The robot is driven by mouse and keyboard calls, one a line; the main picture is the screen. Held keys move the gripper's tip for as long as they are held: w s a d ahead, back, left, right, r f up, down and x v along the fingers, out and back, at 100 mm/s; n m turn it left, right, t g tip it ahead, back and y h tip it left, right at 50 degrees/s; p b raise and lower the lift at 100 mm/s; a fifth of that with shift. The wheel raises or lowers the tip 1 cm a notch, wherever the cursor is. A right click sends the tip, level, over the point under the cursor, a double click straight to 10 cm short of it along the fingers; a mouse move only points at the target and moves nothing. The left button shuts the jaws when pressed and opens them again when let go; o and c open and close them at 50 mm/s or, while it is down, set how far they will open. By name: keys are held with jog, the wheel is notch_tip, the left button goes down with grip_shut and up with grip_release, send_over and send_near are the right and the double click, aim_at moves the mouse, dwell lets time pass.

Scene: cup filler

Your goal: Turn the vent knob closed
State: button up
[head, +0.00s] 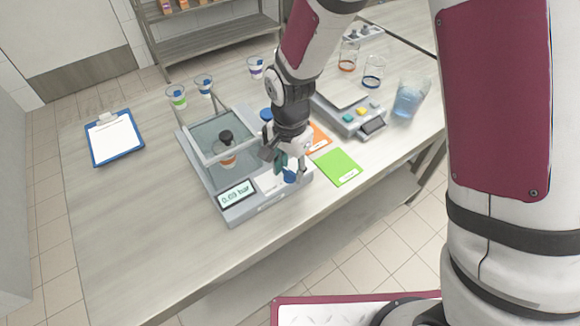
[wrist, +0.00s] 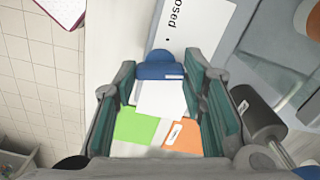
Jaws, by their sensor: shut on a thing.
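The vent knob (head: 289,176) is a small blue knob at the front right of the grey filler machine (head: 228,213). My gripper (head: 281,163) is at the knob from above, its fingers on either side of it. In the wrist view, my gripper (wrist: 163,76) is shut on the blue knob (wrist: 160,71), which sits between the dark green finger pads. A label on the panel (wrist: 180,30) beside it ends in "osed"; the rest is cut off. The machine's display (head: 236,194) shows a bar reading, about 0.69. The knob's exact angle is hard to tell.
Several cups stand behind the machine. A green card (head: 338,167) and orange card (head: 319,137) lie to its right, near a second grey device (head: 352,120) and a pitcher (head: 408,100). A clipboard (head: 114,138) lies left.

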aim_at(290, 171)
jog(key=n, duration=1.1)
jog(key=shift+n, duration=1.8)
jog(key=o, duration=1.2)
jog(key=shift+c, duration=0.2)
notch_tip(290, 171, up, 12)
